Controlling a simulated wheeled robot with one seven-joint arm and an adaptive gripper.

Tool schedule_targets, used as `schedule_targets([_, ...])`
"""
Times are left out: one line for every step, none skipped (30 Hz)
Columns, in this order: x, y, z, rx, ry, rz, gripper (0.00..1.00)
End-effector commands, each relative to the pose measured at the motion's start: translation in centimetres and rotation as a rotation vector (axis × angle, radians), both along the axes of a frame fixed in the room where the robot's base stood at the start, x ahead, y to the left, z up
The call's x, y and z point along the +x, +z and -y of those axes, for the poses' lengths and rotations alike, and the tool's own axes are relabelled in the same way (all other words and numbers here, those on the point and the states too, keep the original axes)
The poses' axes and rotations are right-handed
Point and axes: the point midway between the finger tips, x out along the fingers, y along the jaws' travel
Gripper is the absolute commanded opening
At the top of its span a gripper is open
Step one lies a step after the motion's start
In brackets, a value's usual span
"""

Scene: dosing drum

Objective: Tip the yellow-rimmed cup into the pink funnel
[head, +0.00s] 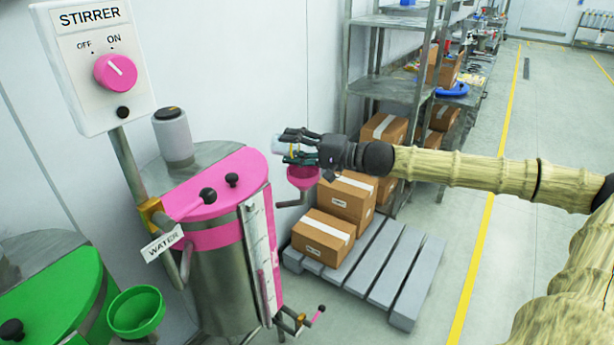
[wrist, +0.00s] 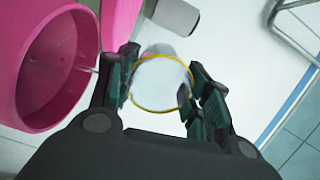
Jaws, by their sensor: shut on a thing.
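The yellow-rimmed cup (wrist: 160,88) is whitish, with a thin yellow ring, and sits between both fingers of my gripper (wrist: 163,92). In the head view the cup (head: 281,146) shows only as a small pale shape behind the fingers of my gripper (head: 298,147), which is shut on it. The pink funnel (head: 303,179) is just below the gripper in the head view. In the wrist view the funnel (wrist: 48,70) is large, to the left of the cup and apart from it. I cannot tell the cup's exact tilt or contents.
A steel drum with a pink lid (head: 232,184) stands left of the funnel, with a stirrer panel (head: 95,60) above. A green lid (head: 50,290) and green funnel (head: 136,311) are at lower left. Boxes (head: 322,238) on a grey pallet (head: 405,275) and shelving (head: 385,87) stand behind.

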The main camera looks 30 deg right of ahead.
Motion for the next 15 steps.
schedule_targets([0.1, -0.4, -0.2, 0.002, 0.002, 0.004, 0.25])
schedule_targets([0.1, -0.6, -0.1, 0.007, 0.000, 0.009, 0.25])
schedule_targets([0.1, -0.9, -0.1, 0.012, 0.001, 0.016, 0.25])
schedule_targets([0.2, -1.0, -0.1, 0.017, 0.001, 0.022, 0.25])
schedule_targets([0.2, -1.1, -0.1, 0.023, 0.000, 0.030, 0.25])
schedule_targets([0.2, -1.3, 0.0, 0.033, 0.000, 0.041, 0.25])
schedule_targets([0.3, -1.5, 0.1, 0.041, -0.001, 0.050, 0.25])
schedule_targets([0.2, -1.6, 0.2, 0.048, -0.002, 0.061, 0.25])
schedule_targets([0.3, -2.1, 0.4, 0.061, -0.001, 0.077, 0.25])
schedule_targets([0.4, -2.4, 0.5, 0.072, -0.001, 0.088, 0.25])
schedule_targets([0.3, -2.6, 0.6, 0.083, -0.001, 0.103, 0.25])
schedule_targets([0.2, -2.9, 0.8, 0.099, -0.001, 0.123, 0.25])
schedule_targets([0.3, -3.2, 1.0, 0.112, -0.001, 0.138, 0.25])
schedule_targets([0.3, -3.3, 0.9, 0.124, 0.002, 0.155, 0.25])
schedule_targets([0.2, -3.1, 1.1, 0.141, 0.002, 0.176, 0.25])
